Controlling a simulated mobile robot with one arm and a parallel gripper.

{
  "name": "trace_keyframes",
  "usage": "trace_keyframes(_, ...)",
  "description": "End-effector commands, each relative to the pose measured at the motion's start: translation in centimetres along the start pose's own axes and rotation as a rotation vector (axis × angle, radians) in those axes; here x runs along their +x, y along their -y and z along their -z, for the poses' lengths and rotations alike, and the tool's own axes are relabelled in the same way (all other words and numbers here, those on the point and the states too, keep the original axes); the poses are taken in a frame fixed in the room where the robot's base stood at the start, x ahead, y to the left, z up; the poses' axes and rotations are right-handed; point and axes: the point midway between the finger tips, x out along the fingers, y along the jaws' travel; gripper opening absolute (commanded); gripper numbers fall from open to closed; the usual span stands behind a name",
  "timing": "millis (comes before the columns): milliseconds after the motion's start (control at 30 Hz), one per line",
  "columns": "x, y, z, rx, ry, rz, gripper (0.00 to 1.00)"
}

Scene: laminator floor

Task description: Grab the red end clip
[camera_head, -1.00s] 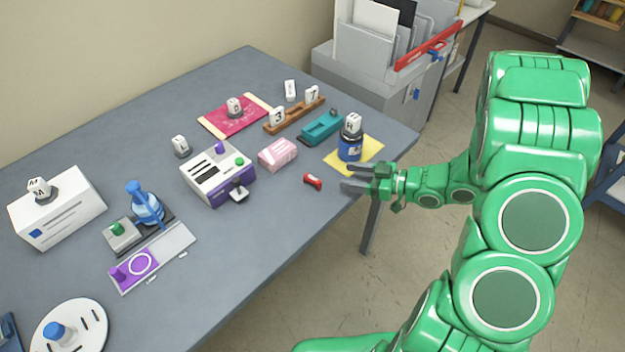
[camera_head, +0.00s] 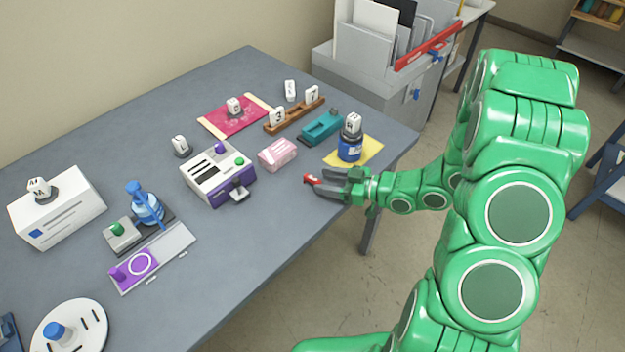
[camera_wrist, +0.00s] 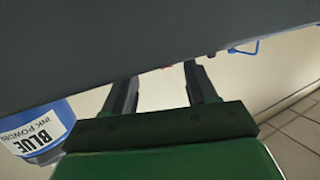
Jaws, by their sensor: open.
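The small red end clip (camera_head: 309,179) lies on the grey table near its right edge in the head view. My gripper (camera_head: 320,183) is low at that edge, its dark fingers pointing left toward the clip. The fingers are apart, and the clip's left end shows at their tips. The rest of the clip is hidden by the fingers, so I cannot tell whether they touch it.
A blue ink bottle (camera_head: 349,148) on a yellow sheet stands behind my gripper; its label shows in the wrist view (camera_wrist: 38,133). A pink block (camera_head: 277,154) and a white-and-purple device (camera_head: 228,186) lie farther left. The table in front of the clip is clear.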

Motion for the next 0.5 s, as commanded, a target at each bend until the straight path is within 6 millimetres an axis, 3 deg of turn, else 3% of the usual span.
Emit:
trace_keyframes(200, 2.1, 0.3, -0.1, 0.0, 0.001, 0.002, 0.57)
trace_keyframes(500, 3.1, 0.2, -0.1, 0.0, 0.001, 0.0, 0.57)
